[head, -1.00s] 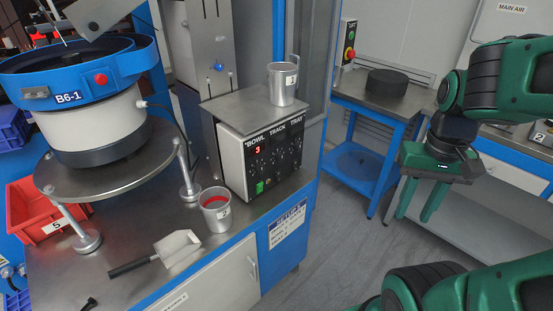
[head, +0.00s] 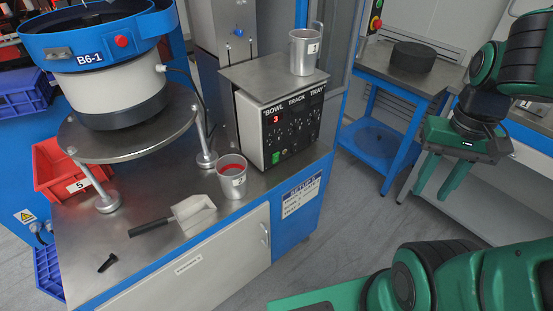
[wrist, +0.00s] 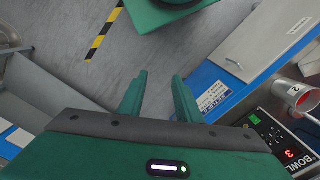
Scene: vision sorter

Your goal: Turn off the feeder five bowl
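A control box (head: 292,128) stands on the steel bench, its black panel marked BOWL, TRACK and TRAY. The panel has a red display (head: 276,119) reading 3, several knobs and a green switch (head: 275,158) low at its left. Its panel also shows at the right edge of the wrist view (wrist: 272,136). A blue-rimmed bowl feeder (head: 95,42) marked B6-1, with a red button (head: 121,41), stands at the upper left. My gripper (head: 432,192) is open and empty, pointing down, right of the box and well apart from it. Its two parted fingers show in the wrist view (wrist: 160,98).
A metal cup (head: 304,55) stands on the box. A red bin (head: 52,168) marked 5 is at left. A blue-framed table (head: 370,85) holds a black disc. Floor between is clear.

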